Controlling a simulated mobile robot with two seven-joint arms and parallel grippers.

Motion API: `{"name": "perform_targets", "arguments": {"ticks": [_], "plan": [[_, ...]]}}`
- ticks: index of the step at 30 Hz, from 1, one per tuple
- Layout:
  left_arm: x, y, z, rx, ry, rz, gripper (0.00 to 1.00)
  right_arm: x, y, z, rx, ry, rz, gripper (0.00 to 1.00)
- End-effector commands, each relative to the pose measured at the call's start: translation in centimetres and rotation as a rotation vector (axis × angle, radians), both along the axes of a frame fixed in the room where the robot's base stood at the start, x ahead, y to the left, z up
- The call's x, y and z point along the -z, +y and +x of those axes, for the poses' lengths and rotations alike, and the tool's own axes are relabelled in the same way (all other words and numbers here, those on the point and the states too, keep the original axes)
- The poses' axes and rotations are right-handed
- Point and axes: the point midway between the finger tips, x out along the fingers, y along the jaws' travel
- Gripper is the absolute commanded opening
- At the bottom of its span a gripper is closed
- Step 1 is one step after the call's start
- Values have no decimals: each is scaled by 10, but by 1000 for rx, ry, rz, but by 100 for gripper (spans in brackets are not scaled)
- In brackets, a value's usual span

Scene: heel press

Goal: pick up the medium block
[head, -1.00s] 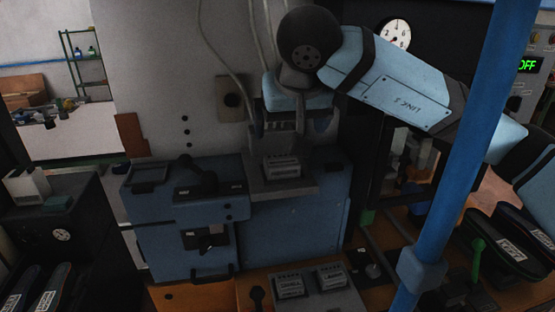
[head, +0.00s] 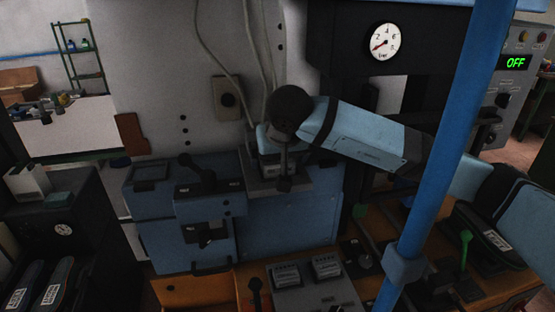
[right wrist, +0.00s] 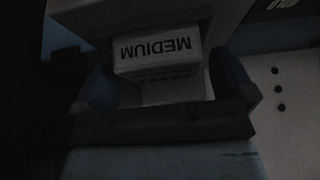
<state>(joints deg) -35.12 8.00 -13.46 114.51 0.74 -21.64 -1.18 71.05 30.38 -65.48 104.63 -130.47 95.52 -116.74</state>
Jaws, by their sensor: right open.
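The medium block, a pale block lettered MEDIUM (right wrist: 158,52), sits in a grey seat on the blue machine. In the head view the block (head: 275,169) is largely hidden under my right gripper and wrist. My right gripper (head: 279,158) is just above and around it. In the right wrist view the open jaws of the gripper (right wrist: 160,75) stand on either side of the block, with a gap visible; I cannot tell whether a finger touches it. My left gripper is not in view.
Two other labelled blocks sit in a grey tray (head: 310,297) at the front: one on the left (head: 286,275), one on the right (head: 327,266). A blue post (head: 452,140) rises at the right. A black lever (head: 197,172) stands on the blue machine (head: 280,228).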

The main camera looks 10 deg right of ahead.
Motion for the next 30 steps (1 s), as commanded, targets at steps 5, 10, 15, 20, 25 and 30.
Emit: {"name": "perform_targets", "arguments": {"ticks": [5, 10, 15, 20, 25, 30], "plan": [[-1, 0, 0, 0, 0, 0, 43, 3, 0, 2, -1, -2, 0, 100], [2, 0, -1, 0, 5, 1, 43, 3, 0, 2, -1, -2, 0, 84], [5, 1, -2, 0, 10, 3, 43, 3, 0, 2, -1, -2, 0, 45], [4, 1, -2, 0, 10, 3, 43, 2, 0, 2, -1, -3, 0, 38], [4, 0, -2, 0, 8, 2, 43, 0, 0, 2, -1, -3, 0, 38], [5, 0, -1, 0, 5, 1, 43, -13, 0, 3, 0, -6, 0, 38]]}}
